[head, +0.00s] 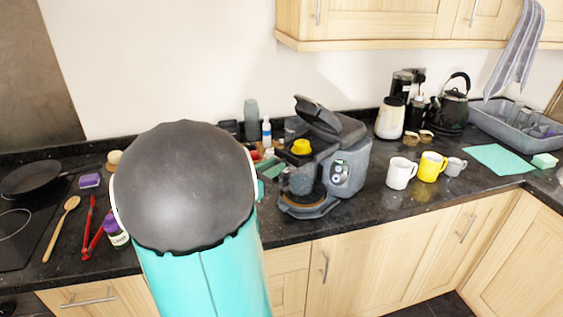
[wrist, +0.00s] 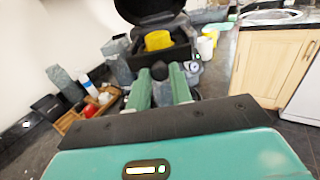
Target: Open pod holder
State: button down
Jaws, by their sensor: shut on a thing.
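The dark grey coffee machine (head: 352,160) stands on the counter right of my arm in the head view. Its lid (head: 317,113) is tilted up and back. A yellow pod (head: 300,147) sits in the pod holder (head: 305,158) beneath it. In the wrist view the raised lid (wrist: 150,10), the yellow pod (wrist: 158,40) and the dark holder (wrist: 180,52) are straight ahead. My gripper (wrist: 162,78) is at the holder's front, its green fingers shut on a dark rounded handle. My arm hides much of the gripper in the head view.
White, yellow and grey mugs (head: 430,166) stand right of the machine. A kettle (head: 454,106) and a grey dish rack (head: 520,125) are farther back. A wooden tray (wrist: 85,112) of small items lies left of my gripper. Pan (head: 36,178) and utensils lie far left.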

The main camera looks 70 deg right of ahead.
jog(key=v, duration=0.3)
jog(key=c, duration=1.2)
grip_release()
jog(key=shift+c, duration=0.2)
jog(key=v, duration=1.4)
jog(key=shift+d, duration=0.1)
